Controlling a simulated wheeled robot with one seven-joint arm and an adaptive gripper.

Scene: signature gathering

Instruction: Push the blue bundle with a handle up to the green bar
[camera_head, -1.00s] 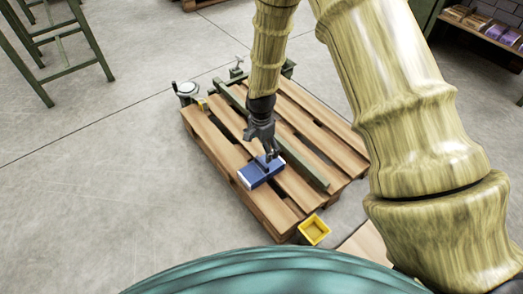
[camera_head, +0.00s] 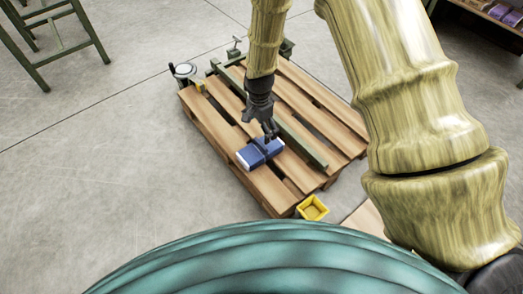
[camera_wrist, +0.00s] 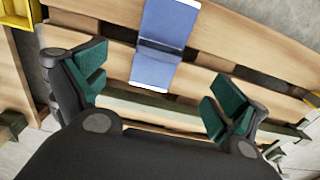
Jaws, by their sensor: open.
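The blue bundle (camera_head: 250,158) lies flat on the wooden pallet, with white ends and a dark handle across its middle. It also shows in the wrist view (camera_wrist: 152,70). The green bar (camera_head: 306,152) lies lengthwise on the pallet, to the right of the bundle; it crosses below the bundle in the wrist view (camera_wrist: 185,112). The bundle's near end is close to the bar there; whether they touch is unclear. My gripper (camera_head: 268,136) is over the bundle's bar-side part in the head view. Its green-padded fingers (camera_wrist: 160,98) are spread with nothing between them.
The slatted pallet (camera_head: 228,138) has dark gaps between boards. A yellow bin (camera_head: 312,208) stands at its near corner. A round white-topped device (camera_head: 184,71) and a clamp-like fitting (camera_head: 235,48) are at the far end. Open floor lies to the left.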

